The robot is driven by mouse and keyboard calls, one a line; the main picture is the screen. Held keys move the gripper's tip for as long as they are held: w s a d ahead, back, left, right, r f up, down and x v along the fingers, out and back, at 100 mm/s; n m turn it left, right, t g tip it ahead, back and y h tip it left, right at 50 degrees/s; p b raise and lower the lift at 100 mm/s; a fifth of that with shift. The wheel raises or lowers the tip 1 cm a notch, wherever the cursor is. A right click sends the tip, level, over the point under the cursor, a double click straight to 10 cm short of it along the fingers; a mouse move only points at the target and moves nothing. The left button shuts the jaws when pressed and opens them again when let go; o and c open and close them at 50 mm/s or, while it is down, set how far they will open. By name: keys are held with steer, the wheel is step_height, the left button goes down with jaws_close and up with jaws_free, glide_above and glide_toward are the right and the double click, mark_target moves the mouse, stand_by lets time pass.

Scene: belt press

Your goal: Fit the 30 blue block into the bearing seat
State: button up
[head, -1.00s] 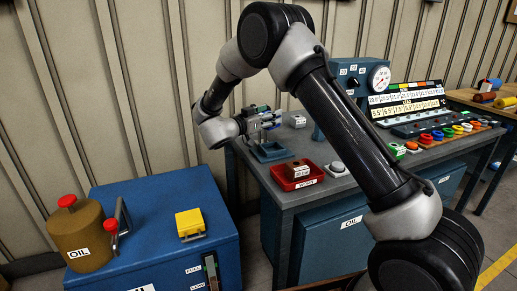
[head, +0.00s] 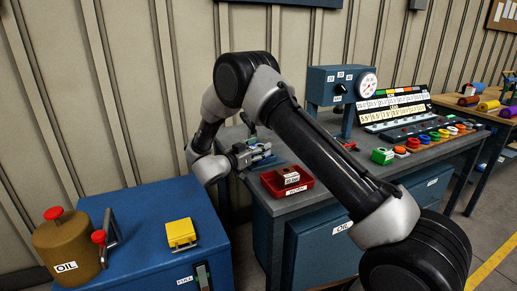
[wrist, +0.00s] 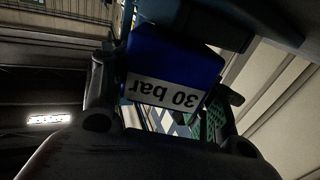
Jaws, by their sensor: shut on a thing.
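The blue block (wrist: 172,62), marked "30 bar" on a white label that reads upside down, fills the upper middle of the wrist view. It sits between the dark fingers of my gripper (wrist: 165,100), which is shut on it. In the head view my gripper (head: 256,154) is low over the left end of the grey bench, behind the red tray. The block is too small there to make out. I cannot pick out the bearing seat for certain, nor tell whether the block touches it.
The red tray (head: 304,194) holds a brown block (head: 286,178) with a white label. A press with a round gauge (head: 368,84) stands behind. Several coloured buttons (head: 446,133) line the right. A blue cabinet (head: 150,225) carries an oil can (head: 66,245) and a yellow box (head: 180,233).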

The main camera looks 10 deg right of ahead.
steer(key=shift+f, duration=0.1)
steer(key=o, duration=1.5)
